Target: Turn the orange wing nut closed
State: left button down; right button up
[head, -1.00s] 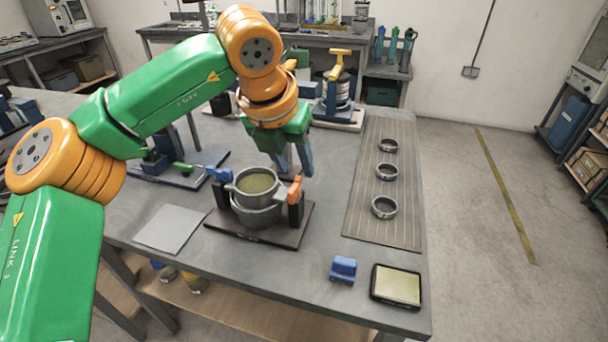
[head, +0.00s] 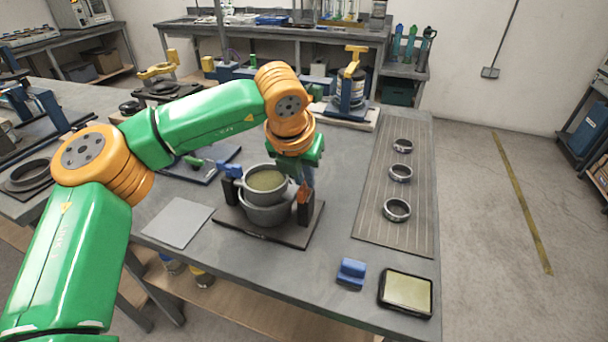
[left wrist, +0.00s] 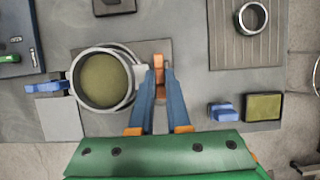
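The orange wing nut (left wrist: 159,82) is at the right side of a round clamp holding a grey sieve bowl (head: 266,182) with greenish contents. A blue wing nut (head: 231,171) sticks out at the clamp's left side. My right gripper is in neither view.
The clamp stands on a dark base plate (head: 245,226) on the grey table. A grey sheet (head: 178,222) lies to the left. A blue block (head: 351,273) and a framed pad (head: 406,292) lie front right. Several rings lie on a ribbed mat (head: 370,225) at right.

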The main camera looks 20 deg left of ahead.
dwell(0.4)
pick_arm(q)
jog(key=m+h, duration=0.1)
jog(key=m, duration=0.2)
jog(key=shift+a, duration=0.1)
jog(key=shift+r+m+h+p, duration=0.15)
jog(key=shift+m+h+p, duration=0.2)
jog(key=shift+m, duration=0.55)
jog(key=shift+w+a+m+g+h+p, duration=0.1)
jog(key=shift+m+g+h+p, duration=0.35)
jog(key=shift+m, duration=0.45)
jog(key=m+p, duration=0.2)
jog(key=shift+r+m+g+h, duration=0.15)
jog(key=shift+m+g+h, duration=0.15)
jog(key=shift+m+g, duration=0.1)
jog(key=m+g+p, duration=0.1)
jog(key=m+p, duration=0.2)
jog(key=shift+w+a+h+p, duration=0.1)
jog(key=shift+w+h+p, duration=0.05)
jog(key=shift+h+p, duration=0.2)
jog(key=m+g+p, duration=0.1)
jog(key=m+p, duration=0.1)
jog(key=m, duration=0.1)
jog(key=shift+w+m+h, duration=0.1)
jog(key=shift+m+h, duration=0.15)
jog(key=shift+m, duration=0.05)
jog(key=shift+f+m+g+p, duration=0.35)
jog(key=shift+m+g, duration=0.2)
jog(key=shift+m, duration=0.45)
